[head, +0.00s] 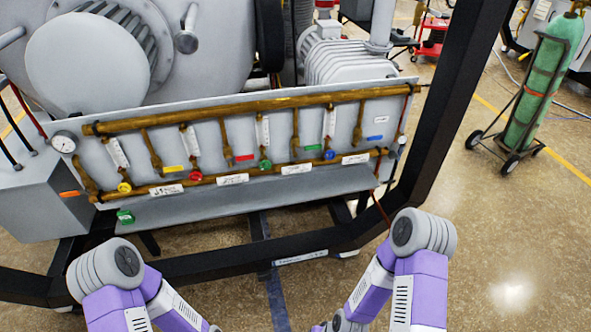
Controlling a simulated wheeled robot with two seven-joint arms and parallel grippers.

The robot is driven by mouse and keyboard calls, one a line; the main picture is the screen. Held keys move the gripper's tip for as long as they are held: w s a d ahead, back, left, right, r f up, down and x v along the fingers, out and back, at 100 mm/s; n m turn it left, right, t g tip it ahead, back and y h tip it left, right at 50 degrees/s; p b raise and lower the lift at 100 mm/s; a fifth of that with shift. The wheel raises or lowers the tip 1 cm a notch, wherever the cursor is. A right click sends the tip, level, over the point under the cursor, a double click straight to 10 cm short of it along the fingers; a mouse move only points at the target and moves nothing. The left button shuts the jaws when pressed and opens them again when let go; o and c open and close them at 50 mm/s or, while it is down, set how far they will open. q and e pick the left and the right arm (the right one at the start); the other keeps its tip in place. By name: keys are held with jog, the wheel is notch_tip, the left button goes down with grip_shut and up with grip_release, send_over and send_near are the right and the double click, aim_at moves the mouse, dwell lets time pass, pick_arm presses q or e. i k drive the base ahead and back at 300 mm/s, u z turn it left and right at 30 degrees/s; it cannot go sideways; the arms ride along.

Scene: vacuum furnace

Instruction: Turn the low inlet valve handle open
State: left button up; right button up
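The valve panel (225,140) stands ahead of me with brass pipes across it. A green handle (125,216) sits low at its left end, below the lower pipe. Along the lower pipe are round knobs: yellow (124,187), red (195,175), green (265,164) and blue (329,154). The labels are too small to read, so I cannot tell which one is the low inlet valve handle, nor whether it is open. Both my arms show at the bottom, well short of the panel. Both grippers are out of view.
A black frame beam (200,262) runs below and in front of the panel, with a black post (450,90) at its right. A gauge (64,142) is at the panel's left. A green gas cylinder (540,85) stands on a cart at right. The floor at lower right is clear.

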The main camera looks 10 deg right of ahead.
aim_at(86, 191)
jog(key=u, duration=0.45)
jog(key=k, duration=0.6)
jog(key=u, duration=0.9)
jog(key=i, duration=1.35)
jog(key=z, duration=0.4)
jog(key=i, duration=0.85)
jog(key=z, duration=0.1)
